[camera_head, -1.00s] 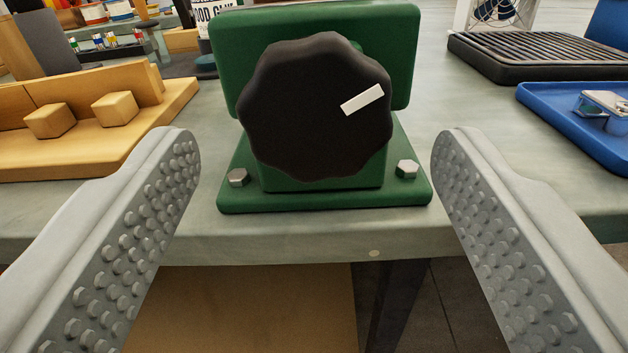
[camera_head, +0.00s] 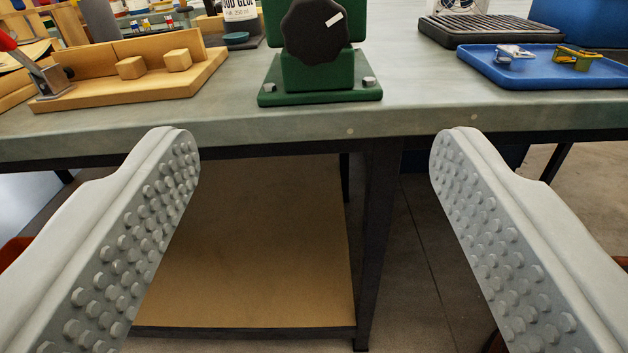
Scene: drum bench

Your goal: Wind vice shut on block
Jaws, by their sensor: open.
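The green vice (camera_head: 318,97) is bolted near the front edge of the bench, at the top middle of the view. Its black lobed knob (camera_head: 312,38) faces me, with a white mark at its upper right. The top of the vice is cut off by the frame, and its jaws and any block in them are hidden. My gripper (camera_head: 315,150) is open and empty, its two studded grey fingers wide apart. It is in front of the bench, back from the knob and apart from it.
A wooden board with two small cubes (camera_head: 131,68) lies left of the vice. A blue tray (camera_head: 490,68) with small metal parts and a black grille (camera_head: 480,32) are at right. The bench's front edge (camera_head: 240,133) crosses ahead. A brown lower shelf (camera_head: 250,250) shows beneath.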

